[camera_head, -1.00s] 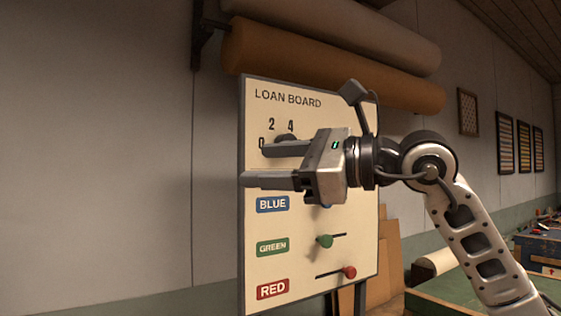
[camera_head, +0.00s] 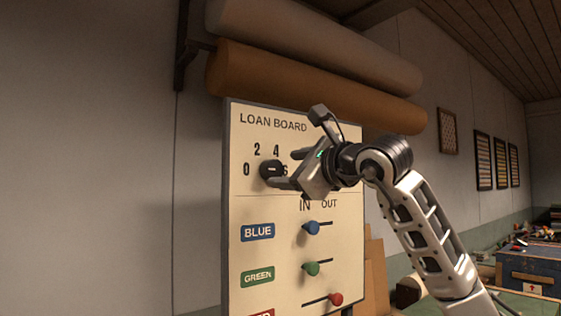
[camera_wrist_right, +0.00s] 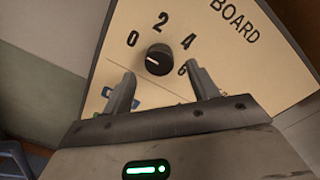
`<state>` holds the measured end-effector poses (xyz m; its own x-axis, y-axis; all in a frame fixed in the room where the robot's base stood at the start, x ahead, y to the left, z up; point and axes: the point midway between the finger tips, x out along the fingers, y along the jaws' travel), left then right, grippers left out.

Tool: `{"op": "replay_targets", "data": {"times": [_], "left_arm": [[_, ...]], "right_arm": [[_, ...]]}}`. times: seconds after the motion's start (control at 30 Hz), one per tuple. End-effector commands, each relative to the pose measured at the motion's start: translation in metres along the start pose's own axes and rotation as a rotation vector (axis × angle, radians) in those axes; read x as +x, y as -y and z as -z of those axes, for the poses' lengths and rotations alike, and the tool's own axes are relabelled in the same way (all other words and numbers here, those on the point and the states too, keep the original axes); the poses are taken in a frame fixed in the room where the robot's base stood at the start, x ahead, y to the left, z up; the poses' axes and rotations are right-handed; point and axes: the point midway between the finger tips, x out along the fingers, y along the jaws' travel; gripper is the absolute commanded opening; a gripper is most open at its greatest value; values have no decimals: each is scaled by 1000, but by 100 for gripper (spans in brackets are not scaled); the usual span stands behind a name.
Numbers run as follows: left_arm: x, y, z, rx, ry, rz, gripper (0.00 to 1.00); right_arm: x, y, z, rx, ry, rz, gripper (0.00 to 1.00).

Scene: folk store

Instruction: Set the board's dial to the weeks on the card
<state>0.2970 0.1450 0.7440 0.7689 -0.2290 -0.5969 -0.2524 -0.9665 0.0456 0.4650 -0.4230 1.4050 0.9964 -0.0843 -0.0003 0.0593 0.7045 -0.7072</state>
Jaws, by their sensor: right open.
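The loan board (camera_head: 262,208) stands upright in the head view. Its black dial (camera_head: 270,169) is near the top, among the numbers 0, 2, 4 and 6. My right gripper (camera_head: 284,170) is open at the dial from the right. In the wrist view its two fingers (camera_wrist_right: 160,74) are spread, with the dial beyond and between their tips, apparently not gripped. No card is recognisable. My left gripper is out of view.
Below the dial are the blue slider (camera_head: 311,228), green slider (camera_head: 312,268) and red slider (camera_head: 336,299), under IN and OUT. Large rolls (camera_head: 310,85) hang above the board. A cluttered blue bench (camera_head: 530,270) stands at the right. The wall left of the board is bare.

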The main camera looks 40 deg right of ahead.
Motion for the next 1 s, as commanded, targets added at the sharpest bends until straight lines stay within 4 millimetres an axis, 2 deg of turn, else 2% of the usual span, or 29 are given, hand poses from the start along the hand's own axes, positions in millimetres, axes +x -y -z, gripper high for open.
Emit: {"op": "replay_targets", "data": {"times": [0.03,0.2,0.57,0.6,0.7,0.77,1.0], "left_arm": [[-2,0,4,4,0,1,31],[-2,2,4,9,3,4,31],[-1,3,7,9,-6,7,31],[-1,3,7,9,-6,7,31],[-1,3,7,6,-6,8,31],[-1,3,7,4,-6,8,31],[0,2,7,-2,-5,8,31]], "right_arm": [[9,0,-2,1,0,-4,59],[28,0,-1,1,0,-2,59],[34,-1,0,-1,1,-1,59],[33,-1,0,-1,1,-1,56],[33,-1,0,0,1,-1,28],[33,-1,0,0,1,-1,14],[33,-1,0,10,1,-2,14]]}}
